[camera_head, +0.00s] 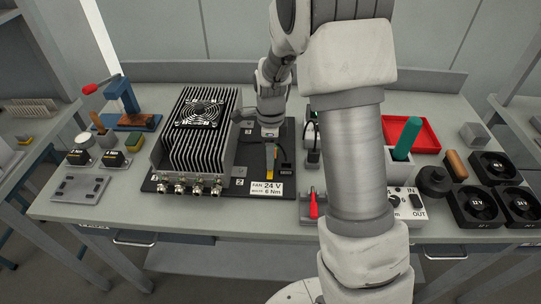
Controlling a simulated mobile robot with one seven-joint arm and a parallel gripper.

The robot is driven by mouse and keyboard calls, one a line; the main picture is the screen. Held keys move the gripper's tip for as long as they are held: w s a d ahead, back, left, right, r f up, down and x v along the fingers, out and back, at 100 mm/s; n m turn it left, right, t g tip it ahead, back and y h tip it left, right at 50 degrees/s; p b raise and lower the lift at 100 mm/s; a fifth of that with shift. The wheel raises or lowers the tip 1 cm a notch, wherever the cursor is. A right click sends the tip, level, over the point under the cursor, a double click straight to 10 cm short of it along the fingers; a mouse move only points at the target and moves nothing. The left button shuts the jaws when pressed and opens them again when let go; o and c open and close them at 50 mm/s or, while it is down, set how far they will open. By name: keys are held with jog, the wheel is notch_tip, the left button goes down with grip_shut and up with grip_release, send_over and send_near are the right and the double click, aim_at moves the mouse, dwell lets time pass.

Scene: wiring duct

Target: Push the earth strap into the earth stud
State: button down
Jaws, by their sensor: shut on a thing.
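My gripper (270,132) points down over the black base plate (258,174), just right of the finned heat-sink unit.
The finned unit (190,140) with a fan on top stands left of my gripper. A white label (266,188) reads "FAN 24 V 6 Nm". A red tray (412,133), a green cylinder (406,138) and black fans (476,204) are at right. A red-handled tool (313,205) stands in front.

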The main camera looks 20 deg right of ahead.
jog(key=shift+w+d, duration=0.2)
jog(key=shift+w, duration=0.5)
jog(key=shift+c, duration=1.1)
grip_release()
notch_tip(320, 180, up, 17)
jog(key=p, duration=0.2)
jog(key=shift+r, duration=0.2)
jog(key=shift+s, duration=0.1)
